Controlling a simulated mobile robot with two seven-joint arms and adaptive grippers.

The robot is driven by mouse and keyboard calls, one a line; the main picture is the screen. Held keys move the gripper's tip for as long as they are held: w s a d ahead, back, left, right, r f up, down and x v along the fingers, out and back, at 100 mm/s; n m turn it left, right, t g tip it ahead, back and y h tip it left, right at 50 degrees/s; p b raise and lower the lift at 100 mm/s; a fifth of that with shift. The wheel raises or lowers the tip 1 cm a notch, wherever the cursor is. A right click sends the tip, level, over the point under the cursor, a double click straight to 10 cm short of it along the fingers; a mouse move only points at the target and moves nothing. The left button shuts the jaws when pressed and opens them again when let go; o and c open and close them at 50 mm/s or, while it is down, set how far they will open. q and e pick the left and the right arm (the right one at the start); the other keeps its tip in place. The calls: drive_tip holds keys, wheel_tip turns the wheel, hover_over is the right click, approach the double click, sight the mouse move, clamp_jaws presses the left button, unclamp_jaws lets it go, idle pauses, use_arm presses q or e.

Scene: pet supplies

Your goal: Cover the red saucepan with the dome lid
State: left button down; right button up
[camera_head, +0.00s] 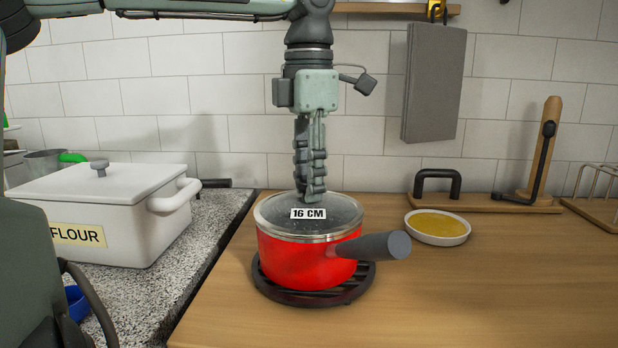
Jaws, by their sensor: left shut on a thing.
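The red saucepan (300,264) stands on a dark round trivet (312,293) on the wooden counter, its grey handle (375,247) pointing right. The glass dome lid (336,217) with a metal rim is over the pan's mouth and looks level. Its rim appears to meet the pan's rim all round the front. A "16 CM" label (308,213) shows at the lid. My left gripper (312,193) points straight down above the lid's middle. Its fingers are closed on the lid's knob, which they hide. My right gripper is not in view.
A white FLOUR box (112,207) stands on the speckled counter at left. A yellow-filled dish (437,227) lies right of the pan. Behind it are a black handle (437,184) and a wooden stand (541,150). A grey board (434,84) hangs on the wall. The front right counter is clear.

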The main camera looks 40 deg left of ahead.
use_arm(q)
drive_tip(key=c, duration=1)
unclamp_jaws()
wheel_tip(320, 180, up, 12)
drive_tip(key=shift+r, duration=0.1)
